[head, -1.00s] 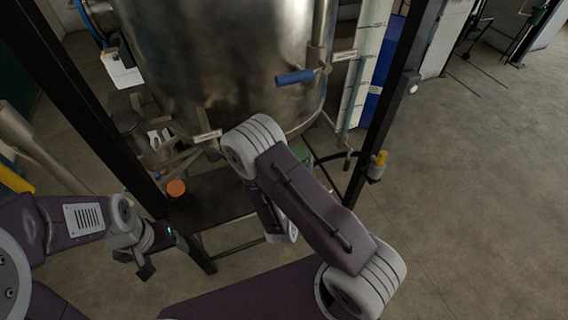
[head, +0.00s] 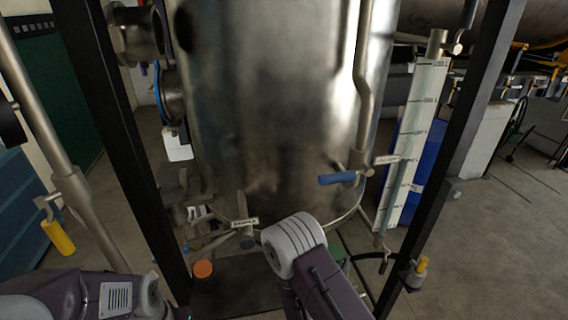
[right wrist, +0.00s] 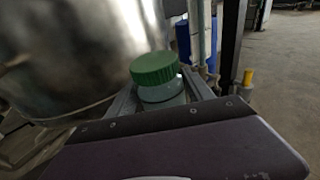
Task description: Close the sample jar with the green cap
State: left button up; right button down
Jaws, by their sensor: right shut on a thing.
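The green cap (right wrist: 154,68) sits on top of the pale sample jar (right wrist: 162,91) in the right wrist view. I cannot tell how tightly the cap sits. My right gripper (right wrist: 164,84) has its fingers on both sides of the jar body, below the cap, and is shut on it. In the head view my right arm hides the gripper and jar; a bit of green (head: 339,256) shows behind the arm, too little to identify. My left forearm shows at the lower left, with its gripper out of the picture.
A large steel vessel (head: 270,110) stands in a black frame (head: 125,140). Its blue-handled valve (head: 338,178) sticks out low on the right. An orange round thing (head: 203,269) is on the dark shelf (head: 235,285) below. A sight tube scale (head: 418,130) stands at right.

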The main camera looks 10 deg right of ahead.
jog(key=a+n+y, duration=0.1)
jog(key=a, duration=0.7)
jog(key=s+d+f+m+g+h, duration=0.3)
jog(key=s+m+h, duration=0.2)
jog(key=s, duration=0.1)
jog(key=shift+f+g, duration=0.4)
jog(key=shift+s, duration=0.1)
jog(key=w+a+r+n+t+y, duration=0.1)
jog(key=a+n+t+y, duration=0.2)
jog(key=a, duration=1.1)
jog(key=shift+w+a+r+n+y, duration=0.3)
jog(key=shift+w+r, duration=0.05)
pick_arm(q)
jog(key=o, duration=0.5)
jog(key=r, duration=0.8)
jog(key=s+r, duration=0.1)
jog(key=r, duration=0.3)
jog(key=shift+s+a, duration=0.1)
jog(key=shift+a, duration=0.05)
